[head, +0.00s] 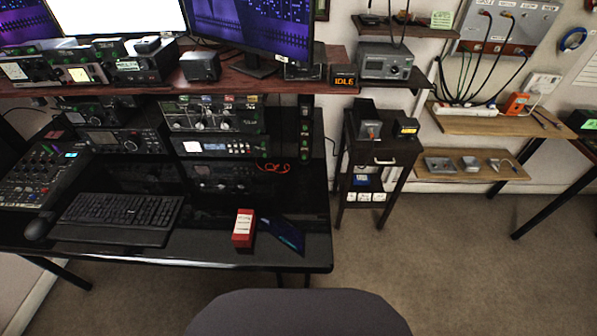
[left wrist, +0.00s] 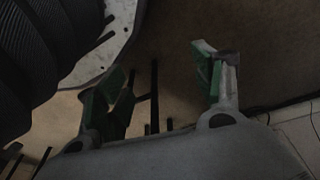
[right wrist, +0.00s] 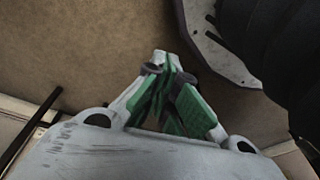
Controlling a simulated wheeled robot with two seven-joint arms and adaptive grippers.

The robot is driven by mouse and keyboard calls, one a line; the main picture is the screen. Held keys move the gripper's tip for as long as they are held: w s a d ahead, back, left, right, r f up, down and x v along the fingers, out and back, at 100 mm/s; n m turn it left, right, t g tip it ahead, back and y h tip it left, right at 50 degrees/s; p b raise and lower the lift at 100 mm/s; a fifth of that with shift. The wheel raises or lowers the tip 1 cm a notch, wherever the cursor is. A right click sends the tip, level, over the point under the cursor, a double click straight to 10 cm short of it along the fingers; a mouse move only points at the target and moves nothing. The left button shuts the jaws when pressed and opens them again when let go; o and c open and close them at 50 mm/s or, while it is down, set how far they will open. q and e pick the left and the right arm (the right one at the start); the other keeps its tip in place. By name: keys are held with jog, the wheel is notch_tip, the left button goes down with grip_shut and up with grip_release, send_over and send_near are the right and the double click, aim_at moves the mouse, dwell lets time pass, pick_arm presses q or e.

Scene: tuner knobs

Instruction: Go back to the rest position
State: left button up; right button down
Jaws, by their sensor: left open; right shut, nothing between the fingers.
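My left gripper (left wrist: 165,80) is open and empty in the left wrist view, its two green-padded fingers wide apart over the carpet. My right gripper (right wrist: 163,75) is shut with nothing between its fingers in the right wrist view, also over bare carpet. Neither gripper shows in the head view. The desk with the radio gear has a black top (head: 215,252). A tuner unit with several knobs (head: 210,114) stands on its middle level. Neither gripper is near any desk object in its wrist view.
A keyboard (head: 118,215), a red box (head: 243,228) and a dark blue folder (head: 284,235) lie on the desk. A small black stand (head: 375,160) is right of it. Wooden wall shelves (head: 470,165) are further right. Carpet (head: 440,260) in front is clear.

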pick_arm(q)
jog(key=s+a+r+p, duration=0.1)
jog(key=s+a+p, duration=0.2)
jog(key=s+p, duration=0.5)
jog(key=s+a+r+g+p, duration=0.1)
jog(key=s+a+p, duration=0.2)
jog(key=s+p, duration=0.4)
jog(key=shift+s+r+y+p, duration=0.25)
jog(key=shift+s+y+p, duration=0.15)
jog(key=shift+s, duration=0.8)
pick_arm(e)
jog(key=s+d+r, duration=0.1)
jog(key=s+d, duration=0.2)
jog(key=s, duration=0.5)
jog(key=s+d+r+g, duration=0.1)
jog(key=s+d, duration=0.2)
jog(key=s, duration=0.6)
jog(key=shift+s+r+h, duration=0.2)
jog(key=shift+r+h, duration=0.05)
jog(key=shift+h, duration=0.15)
pick_arm(q)
jog(key=shift+f, duration=0.1)
pick_arm(e)
jog(key=shift+f, duration=0.1)
